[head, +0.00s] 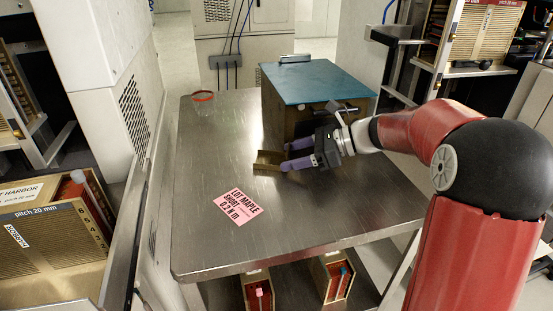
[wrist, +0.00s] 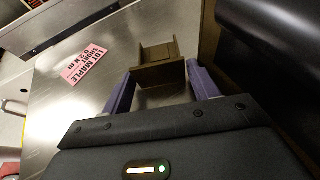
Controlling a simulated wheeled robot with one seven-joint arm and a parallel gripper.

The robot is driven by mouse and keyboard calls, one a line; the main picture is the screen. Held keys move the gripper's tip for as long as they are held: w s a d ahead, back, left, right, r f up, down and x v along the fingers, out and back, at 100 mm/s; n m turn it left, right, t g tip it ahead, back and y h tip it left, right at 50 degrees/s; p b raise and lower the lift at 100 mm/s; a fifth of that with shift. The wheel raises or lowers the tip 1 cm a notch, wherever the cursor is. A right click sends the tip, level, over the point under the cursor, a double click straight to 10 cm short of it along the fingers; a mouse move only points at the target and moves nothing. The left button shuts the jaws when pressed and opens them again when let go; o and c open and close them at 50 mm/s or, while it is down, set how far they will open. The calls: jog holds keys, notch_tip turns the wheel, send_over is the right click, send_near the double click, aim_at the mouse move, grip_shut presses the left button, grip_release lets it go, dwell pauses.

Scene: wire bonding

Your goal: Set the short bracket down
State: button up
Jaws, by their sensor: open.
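The short bracket (head: 268,160) is a small brass-brown angled piece on the steel table, in front of the teal-topped box. In the wrist view the bracket (wrist: 160,64) shows just beyond and between my fingertips. My gripper (head: 296,155) has two purple fingers pointing left toward the bracket. In the wrist view my gripper (wrist: 158,82) is open, with a finger on each side of the bracket's near end. I cannot tell whether either finger touches it. The bracket appears to rest on the table.
A pink label (head: 238,206) reading "LOT MAPLE SHORT" lies on the steel table (head: 320,225). The teal-topped box (head: 318,82) stands close behind my gripper. The table's front area is clear.

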jog(key=shift+x, duration=0.85)
jog(key=shift+d+f, duration=0.1)
jog(key=shift+c, duration=0.4)
jog(key=c, duration=0.6)
jog(key=shift+c, duration=0.2)
jog(key=shift+r+p, duration=0.3)
jog(key=shift+p, duration=0.05)
jog(key=shift+r+p, duration=0.35)
jog(key=shift+p, duration=0.05)
jog(key=shift+r, duration=0.2)
jog(key=shift+s+p, duration=0.1)
jog(key=shift+p, duration=0.2)
